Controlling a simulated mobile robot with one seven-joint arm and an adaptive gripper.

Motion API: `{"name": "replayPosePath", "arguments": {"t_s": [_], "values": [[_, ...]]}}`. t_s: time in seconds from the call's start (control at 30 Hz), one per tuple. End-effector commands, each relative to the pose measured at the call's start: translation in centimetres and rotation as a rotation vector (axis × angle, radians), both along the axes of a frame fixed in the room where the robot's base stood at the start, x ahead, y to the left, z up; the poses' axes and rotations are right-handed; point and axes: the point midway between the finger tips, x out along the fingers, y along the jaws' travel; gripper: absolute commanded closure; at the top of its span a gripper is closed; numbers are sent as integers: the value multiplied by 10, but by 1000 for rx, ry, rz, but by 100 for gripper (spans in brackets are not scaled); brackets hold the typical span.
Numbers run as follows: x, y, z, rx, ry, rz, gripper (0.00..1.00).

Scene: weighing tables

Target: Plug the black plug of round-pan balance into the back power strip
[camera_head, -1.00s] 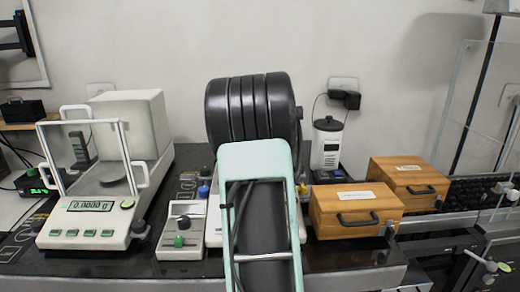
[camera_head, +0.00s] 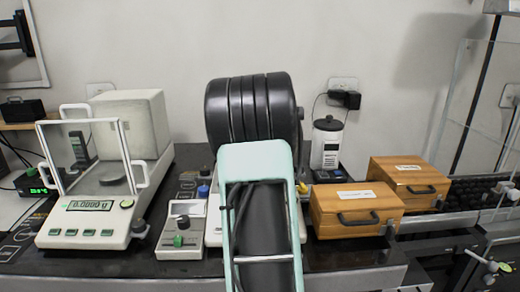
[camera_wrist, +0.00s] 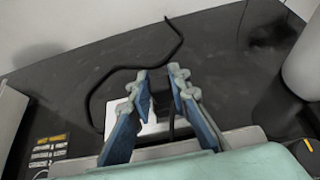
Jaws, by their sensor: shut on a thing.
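My gripper (camera_wrist: 162,76) shows in the wrist view, its two blue-and-grey fingers closed around a narrow dark thing (camera_wrist: 171,116), which I take to be the black plug; its outline is unclear. A black cable (camera_wrist: 141,68) lies curved across the dark tabletop beyond the fingers. A pale metallic block (camera_wrist: 150,128) lies below and behind the fingers; I cannot tell what it is. In the head view, my arm hides the gripper and most of a white device (camera_head: 213,232) in the middle, possibly the round-pan balance. I cannot make out the back power strip for sure.
A glass-shielded balance (camera_head: 93,225) stands at the left, beside a small grey device (camera_head: 181,238). Two wooden boxes (camera_head: 356,210) stand at the right. A black adapter sits in a wall socket (camera_head: 343,88) above a white device with a dark lid (camera_head: 326,145).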

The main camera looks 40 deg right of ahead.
Motion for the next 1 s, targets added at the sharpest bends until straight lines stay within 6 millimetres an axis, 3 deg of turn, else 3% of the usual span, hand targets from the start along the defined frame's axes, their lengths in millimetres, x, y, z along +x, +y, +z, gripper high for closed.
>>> {"name": "replayPosePath", "arguments": {"t_s": [0.43, 0.47, 0.6, 1.0], "values": [[0, 0, -8, 0, 0, 0, 100], [0, 0, -6, 0, 0, 0, 79], [0, 0, -7, 1, 1, 0, 64], [-4, 3, -6, 2, 4, 0, 62]]}}
